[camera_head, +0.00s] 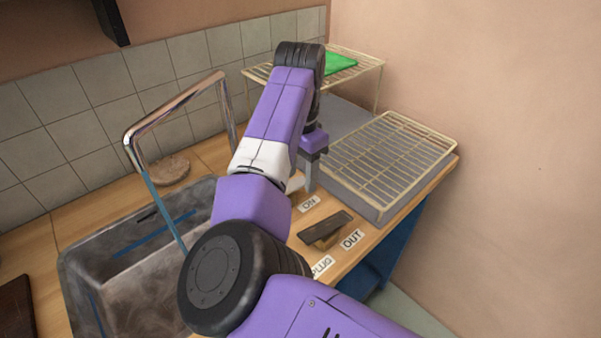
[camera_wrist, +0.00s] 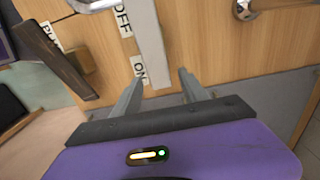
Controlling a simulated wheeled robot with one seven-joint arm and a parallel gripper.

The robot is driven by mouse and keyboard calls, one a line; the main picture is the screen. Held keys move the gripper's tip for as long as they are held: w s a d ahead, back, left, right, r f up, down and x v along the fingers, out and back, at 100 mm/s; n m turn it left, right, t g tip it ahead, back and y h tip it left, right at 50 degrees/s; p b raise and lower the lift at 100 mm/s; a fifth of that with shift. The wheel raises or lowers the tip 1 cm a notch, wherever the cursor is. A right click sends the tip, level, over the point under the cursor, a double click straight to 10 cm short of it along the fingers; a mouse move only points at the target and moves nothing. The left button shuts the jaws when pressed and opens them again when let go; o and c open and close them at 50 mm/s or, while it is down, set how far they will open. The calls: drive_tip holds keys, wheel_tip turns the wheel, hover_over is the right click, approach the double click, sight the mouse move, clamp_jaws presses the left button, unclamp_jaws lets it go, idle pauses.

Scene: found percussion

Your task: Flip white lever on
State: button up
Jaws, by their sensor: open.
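The white lever (camera_wrist: 148,35) is a pale bar in the wrist view, running from the top edge down beside the OFF label (camera_wrist: 123,18) and ON label (camera_wrist: 138,68). Its lower end lies between the tips of my gripper (camera_wrist: 161,78), which is open, with a finger on each side. I cannot tell whether either finger touches it. In the head view my gripper (camera_head: 309,178) points down at the counter behind the ON label (camera_head: 309,203). A small pale part of the lever (camera_head: 295,184) shows there; my arm hides the rest.
A dark lever (camera_head: 325,228) on a wooden block sits near the OUT label (camera_head: 352,239). A wire rack (camera_head: 388,150) stands right of my gripper. The sink (camera_head: 135,245) and chrome tap (camera_head: 175,106) are to the left. A wall closes the right side.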

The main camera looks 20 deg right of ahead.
clamp_jaws()
drive_tip(key=shift+d+y+p, duration=0.15)
drive_tip(key=shift+y+p, duration=0.25)
drive_tip(key=shift+p, duration=0.4)
drive_tip(key=shift+f+y, duration=0.3)
unclamp_jaws()
